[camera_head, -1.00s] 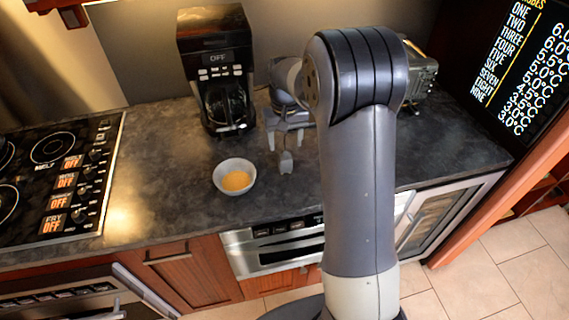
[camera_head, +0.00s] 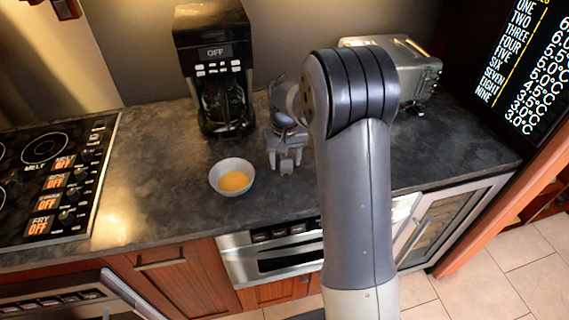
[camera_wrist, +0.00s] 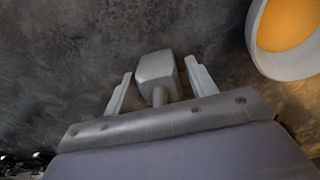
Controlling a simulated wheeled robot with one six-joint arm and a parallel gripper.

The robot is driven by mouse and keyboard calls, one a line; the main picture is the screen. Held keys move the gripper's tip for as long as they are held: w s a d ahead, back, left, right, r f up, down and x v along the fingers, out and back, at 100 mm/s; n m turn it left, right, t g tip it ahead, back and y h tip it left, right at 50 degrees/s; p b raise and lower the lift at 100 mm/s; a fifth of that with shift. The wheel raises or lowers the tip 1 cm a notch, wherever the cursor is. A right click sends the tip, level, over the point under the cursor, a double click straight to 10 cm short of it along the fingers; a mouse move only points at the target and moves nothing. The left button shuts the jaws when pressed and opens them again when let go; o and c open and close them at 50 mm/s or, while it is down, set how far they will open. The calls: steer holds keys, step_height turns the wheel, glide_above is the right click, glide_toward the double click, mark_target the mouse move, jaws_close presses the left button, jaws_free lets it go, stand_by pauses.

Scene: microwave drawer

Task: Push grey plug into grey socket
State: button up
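The grey plug (camera_wrist: 155,70), a blocky head on a short stem, lies on the dark counter between the fingers of my gripper (camera_wrist: 158,68) in the wrist view. The fingers are apart, with a gap on the left side of the plug and a narrower one on the right. In the head view, my gripper (camera_head: 286,163) points toward the front edge of the counter, and the plug (camera_head: 286,168) shows small between its fingers. I cannot make out a grey socket in either view.
A white bowl with yellow contents (camera_head: 218,187) stands close to the left of my gripper. A black coffee maker (camera_head: 213,60) stands behind at left, a toaster-like appliance (camera_head: 415,68) at right. The cooktop (camera_head: 50,180) is far left. Counter left of the bowl is clear.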

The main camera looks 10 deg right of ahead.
steer(key=c, duration=0.9)
steer(key=shift+o, duration=0.2)
steer(key=shift+r+p, duration=2.25)
steer(key=shift+r, duration=0.8)
steer(key=shift+w, duration=0.1)
